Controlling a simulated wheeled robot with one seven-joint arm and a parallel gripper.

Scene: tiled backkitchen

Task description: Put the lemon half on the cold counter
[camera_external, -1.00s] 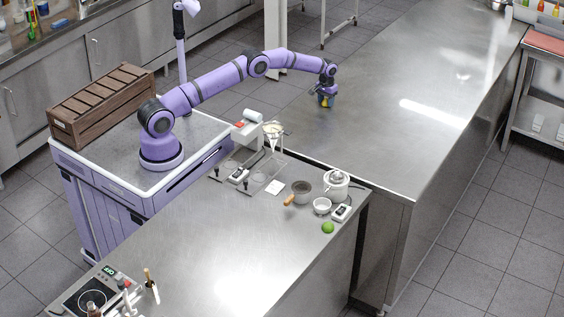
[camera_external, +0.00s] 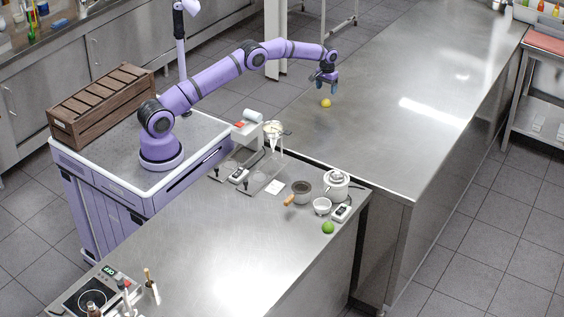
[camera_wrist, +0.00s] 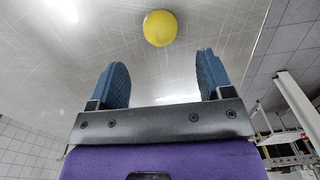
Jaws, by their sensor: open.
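The yellow lemon half (camera_external: 326,103) lies on the bare steel counter (camera_external: 400,60) at the back. In the wrist view the lemon half (camera_wrist: 160,28) shows as a yellow round shape beyond the fingertips, about midway between them. My gripper (camera_external: 326,88) is just above the lemon half in the outside view, apart from it. In the wrist view my gripper (camera_wrist: 162,75) has its two blue fingers wide apart with nothing between them. I cannot tell which way the cut face of the lemon half points.
The nearer counter (camera_external: 230,255) holds a grey pot (camera_external: 302,188), a white bowl (camera_external: 322,206), a green lime (camera_external: 328,228), a white appliance (camera_external: 337,184) and a glass funnel on a stand (camera_external: 273,132). A wooden crate (camera_external: 101,103) is at left. The steel counter around the lemon half is clear.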

